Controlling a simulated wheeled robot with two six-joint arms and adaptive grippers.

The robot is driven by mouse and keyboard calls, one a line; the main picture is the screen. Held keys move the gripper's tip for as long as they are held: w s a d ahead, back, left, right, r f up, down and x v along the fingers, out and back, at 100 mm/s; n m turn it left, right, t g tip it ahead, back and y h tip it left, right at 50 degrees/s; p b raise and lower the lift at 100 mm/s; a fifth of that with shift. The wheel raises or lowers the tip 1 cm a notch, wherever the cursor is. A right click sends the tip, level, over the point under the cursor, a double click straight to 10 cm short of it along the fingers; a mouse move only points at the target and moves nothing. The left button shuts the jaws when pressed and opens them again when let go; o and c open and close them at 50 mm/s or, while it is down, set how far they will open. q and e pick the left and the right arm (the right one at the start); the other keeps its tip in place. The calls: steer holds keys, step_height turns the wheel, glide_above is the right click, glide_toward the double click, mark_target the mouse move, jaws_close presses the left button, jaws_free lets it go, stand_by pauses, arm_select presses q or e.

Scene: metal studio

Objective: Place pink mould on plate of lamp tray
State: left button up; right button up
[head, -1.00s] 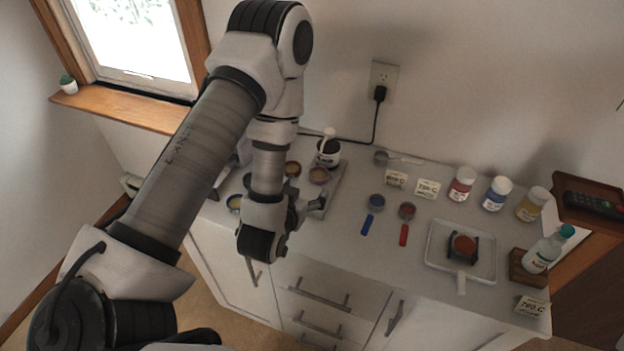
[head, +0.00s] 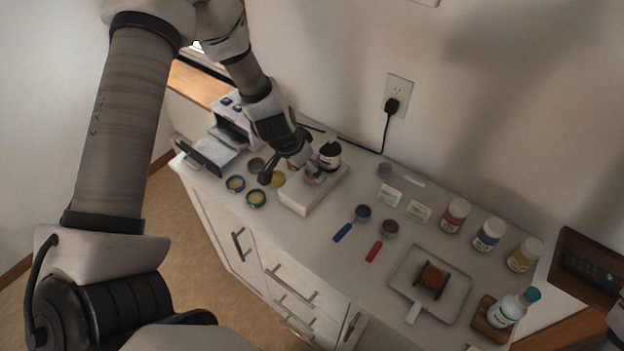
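The pink mould (head: 313,178) is a small round cup on a white block (head: 301,202), partly hidden by my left gripper. My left gripper (head: 290,173) is over the block's left end with its fingers spread. One finger is by the pink mould and the other hangs to its left; I cannot tell whether it touches the mould. The lamp (head: 235,121) is a white box at the back left. Its grey tray (head: 219,146) is pulled out toward the dark front panel (head: 199,156).
Several small round moulds (head: 236,183) stand between tray and block. A black-and-white jar (head: 330,155) stands close behind the block. Blue (head: 343,232) and red (head: 374,251) handled scoops, a square tray (head: 455,289) and several bottles (head: 488,235) stand to the right.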

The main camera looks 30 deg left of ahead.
mark_target(311, 177)
arm_select(q)
steer(key=b+x, duration=0.1)
steer(key=x, duration=0.1)
steer(key=shift+d+f, duration=0.1)
steer(key=shift+f, duration=0.25)
steer(key=shift+w+d+f, duration=0.2)
steer(key=shift+w, duration=0.05)
steer(key=shift+r, duration=0.1)
arm_select(e)
steer(key=shift+d+f, duration=0.25)
steer(key=shift+f, duration=1)
arm_select(q)
steer(key=shift+a, duration=0.1)
steer(key=shift+c, duration=1)
steer(key=shift+s, duration=0.1)
steer(key=c, duration=0.9)
steer(key=shift+r, duration=0.1)
